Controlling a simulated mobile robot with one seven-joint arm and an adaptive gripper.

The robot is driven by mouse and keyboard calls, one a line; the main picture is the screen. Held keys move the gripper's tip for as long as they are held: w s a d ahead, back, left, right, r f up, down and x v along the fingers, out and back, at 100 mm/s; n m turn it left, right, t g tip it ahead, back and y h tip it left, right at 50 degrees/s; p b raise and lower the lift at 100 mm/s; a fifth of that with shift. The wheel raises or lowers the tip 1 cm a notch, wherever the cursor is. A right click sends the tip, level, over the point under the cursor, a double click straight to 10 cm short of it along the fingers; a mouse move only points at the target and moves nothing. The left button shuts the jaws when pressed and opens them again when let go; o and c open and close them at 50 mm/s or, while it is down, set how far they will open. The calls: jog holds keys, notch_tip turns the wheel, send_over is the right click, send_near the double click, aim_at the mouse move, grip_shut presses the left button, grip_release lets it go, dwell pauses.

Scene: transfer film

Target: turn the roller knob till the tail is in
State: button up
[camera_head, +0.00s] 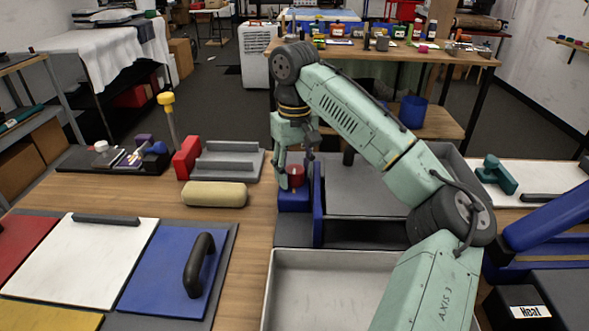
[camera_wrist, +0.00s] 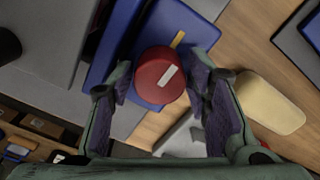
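The red roller knob (camera_head: 295,177) sits on a blue block (camera_head: 294,200) at the left side of the grey and blue machine (camera_head: 375,190). In the wrist view the knob (camera_wrist: 150,72) is round and bears a white mark on its top. A short yellow mark (camera_wrist: 177,39) lies on the blue surface beside it. My gripper (camera_wrist: 157,70) points down over the knob, one finger on each side. The fingers look open around it; a narrow gap shows at the left finger, and contact at the right is unclear. I cannot make out the film tail.
A cream roll (camera_head: 214,194) lies left of the knob. A red block (camera_head: 187,158) and a grey stand (camera_head: 229,160) are behind it. A blue panel with a black handle (camera_head: 198,265) lies front left. A grey tray (camera_head: 275,290) is in front of the machine.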

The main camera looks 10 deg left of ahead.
aim_at(295, 168)
jog(key=c, duration=0.9)
jog(key=shift+o, duration=0.2)
jog(key=o, duration=0.9)
jog(key=shift+c, duration=0.2)
jog(key=shift+r, duration=0.15)
notch_tip(295, 168, up, 12)
jog(key=shift+w, duration=0.1)
